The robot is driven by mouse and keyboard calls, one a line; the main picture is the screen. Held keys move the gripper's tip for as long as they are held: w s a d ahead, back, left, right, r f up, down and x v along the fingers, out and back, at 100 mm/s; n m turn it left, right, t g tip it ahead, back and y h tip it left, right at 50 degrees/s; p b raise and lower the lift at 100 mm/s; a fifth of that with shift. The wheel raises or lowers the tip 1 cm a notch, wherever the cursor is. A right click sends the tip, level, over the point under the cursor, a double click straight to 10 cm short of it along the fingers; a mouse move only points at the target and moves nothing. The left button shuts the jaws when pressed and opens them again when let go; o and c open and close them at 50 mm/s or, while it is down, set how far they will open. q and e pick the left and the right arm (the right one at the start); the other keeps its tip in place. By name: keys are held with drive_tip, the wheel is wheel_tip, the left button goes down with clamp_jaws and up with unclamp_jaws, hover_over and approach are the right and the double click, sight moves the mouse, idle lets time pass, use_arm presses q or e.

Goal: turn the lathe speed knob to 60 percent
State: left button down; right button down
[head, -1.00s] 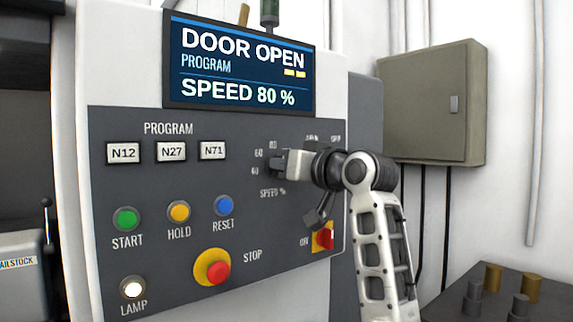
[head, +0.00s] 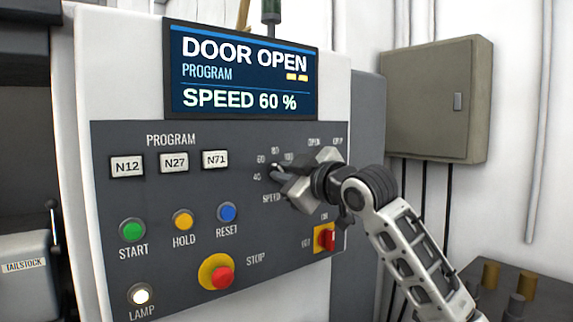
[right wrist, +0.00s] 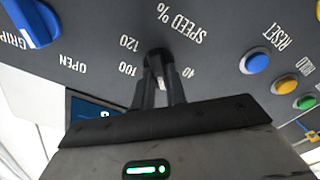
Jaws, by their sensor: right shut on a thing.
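The black speed knob (right wrist: 155,58) shows in the right wrist view between the fingers of my right gripper (right wrist: 161,88), which is shut on it. A pale mark shows on the knob, and the scale numbers 40, 100 and 120 are readable around it. In the head view my right gripper (head: 281,178) is at the speed dial, tilted, and hides most of the knob and part of its scale. The display (head: 241,75) reads DOOR OPEN, PROGRAM, SPEED 60 %. My left gripper is not in view.
A blue knob (right wrist: 38,18) marked GRIP and OPEN sits near the dial. The blue reset button (head: 227,212), the yellow-and-red stop button (head: 217,272) and a red switch (head: 326,238) are on the same panel. A grey cabinet (head: 430,100) hangs at the right.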

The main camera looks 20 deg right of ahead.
drive_tip(key=shift+n, duration=0.5)
use_arm(q)
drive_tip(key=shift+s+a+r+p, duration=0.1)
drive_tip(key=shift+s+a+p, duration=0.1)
drive_tip(key=shift+p, duration=0.2)
use_arm(e)
drive_tip(key=shift+a+n, duration=0.1)
drive_tip(key=shift+n, duration=0.3)
drive_tip(key=c, duration=1.4)
unclamp_jaws()
drive_tip(key=shift+c, duration=0.2)
drive_tip(key=shift+s, duration=0.1)
